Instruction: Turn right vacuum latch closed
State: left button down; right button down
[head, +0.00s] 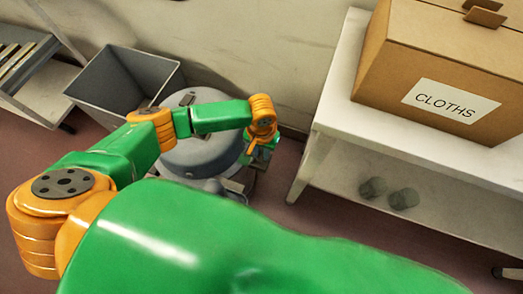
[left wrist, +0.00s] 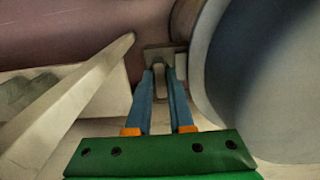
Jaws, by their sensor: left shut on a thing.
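The vacuum (head: 205,155) is a round grey canister standing on the floor, partly hidden behind my left arm. In the left wrist view its curved grey-blue side (left wrist: 265,80) fills the right. My left gripper (head: 252,165) is at the vacuum's right side, pointing down. In the left wrist view its two blue fingers (left wrist: 160,75) are shut on the right latch (left wrist: 160,52), a small grey piece beside the canister wall. The fingers hide part of the latch, and I cannot tell its exact angle. My right gripper is not in view.
A white table (head: 335,120) at the right bears a cardboard box (head: 390,60) labelled CLOTHS, with two small cylinders (head: 404,198) on its lower shelf. The table leg is close to the left gripper. A grey open bin (head: 118,85) stands left of the vacuum.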

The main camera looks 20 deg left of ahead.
pick_arm(q)
jog(key=shift+r+n+p, duration=0.2)
jog(key=shift+n+p, duration=0.1)
jog(key=shift+p, duration=0.4)
jog(key=n+p, duration=0.3)
jog(key=p, duration=0.1)
jog(key=shift+s+d+r, duration=0.1)
jog(key=shift+r, duration=0.05)
jog(key=n+p, duration=0.3)
jog(key=shift+d+n, duration=0.1)
jog(key=shift+n, duration=0.2)
jog(key=n, duration=0.1)
jog(key=n+p, duration=0.1)
jog(key=shift+f+n, duration=0.2)
jog(key=shift+n, duration=0.1)
jog(key=n+p, duration=0.1)
jog(key=n, duration=0.1)
jog(key=shift+n, duration=0.4)
jog(key=n, duration=0.5)
jog(key=shift+w+f+p, duration=0.15)
jog(key=shift+w+p, duration=0.2)
jog(key=shift+n, duration=0.3)
